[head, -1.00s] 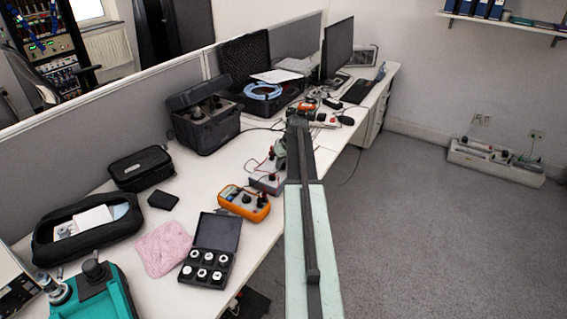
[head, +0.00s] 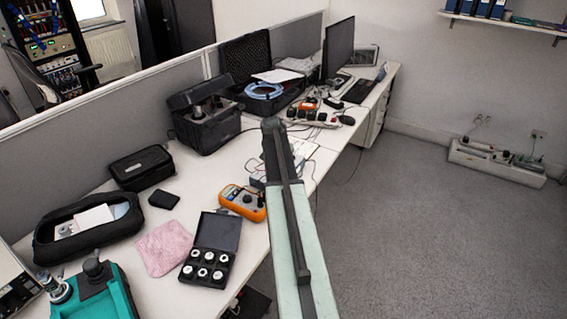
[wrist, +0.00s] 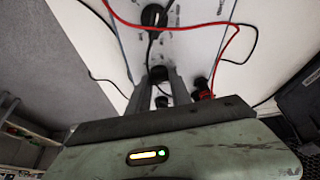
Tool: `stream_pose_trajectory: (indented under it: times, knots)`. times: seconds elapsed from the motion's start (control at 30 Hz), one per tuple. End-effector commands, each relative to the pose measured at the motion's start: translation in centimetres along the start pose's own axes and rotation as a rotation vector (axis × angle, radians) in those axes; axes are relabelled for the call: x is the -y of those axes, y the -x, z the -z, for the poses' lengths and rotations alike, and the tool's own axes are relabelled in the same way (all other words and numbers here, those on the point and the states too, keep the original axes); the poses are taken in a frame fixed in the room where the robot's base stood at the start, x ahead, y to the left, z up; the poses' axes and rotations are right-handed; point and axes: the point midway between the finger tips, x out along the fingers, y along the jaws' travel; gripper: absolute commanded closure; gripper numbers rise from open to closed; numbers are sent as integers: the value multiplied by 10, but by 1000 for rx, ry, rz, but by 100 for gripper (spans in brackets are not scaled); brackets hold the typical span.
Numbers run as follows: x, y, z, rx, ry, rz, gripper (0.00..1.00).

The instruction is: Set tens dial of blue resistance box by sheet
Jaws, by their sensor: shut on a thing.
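In the wrist view my gripper (wrist: 159,80) has its two fingers on either side of a small black knob (wrist: 160,73) and is shut on it. Whether this knob is the tens dial cannot be told; its markings do not show. A black post (wrist: 162,102) and a red-and-black post (wrist: 204,90) stand close by. In the head view a small part of a grey-blue box (head: 258,183) shows left of my arm; the rest of it and my gripper are hidden. White paper (head: 302,149) lies right of the arm; its writing is unreadable.
An orange multimeter (head: 243,202) stands near the box on the bench. A red lead (wrist: 190,27) and black leads cross the wrist view. An open black case of weights (head: 211,262) and a pink cloth (head: 164,246) lie nearer.

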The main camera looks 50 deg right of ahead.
Motion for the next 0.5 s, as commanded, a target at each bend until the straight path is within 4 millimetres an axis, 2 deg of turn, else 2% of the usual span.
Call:
stream_pose_trajectory:
  times: [0.5]
  knots:
    - [8, -1, 0, 5, -450, -183, 100]
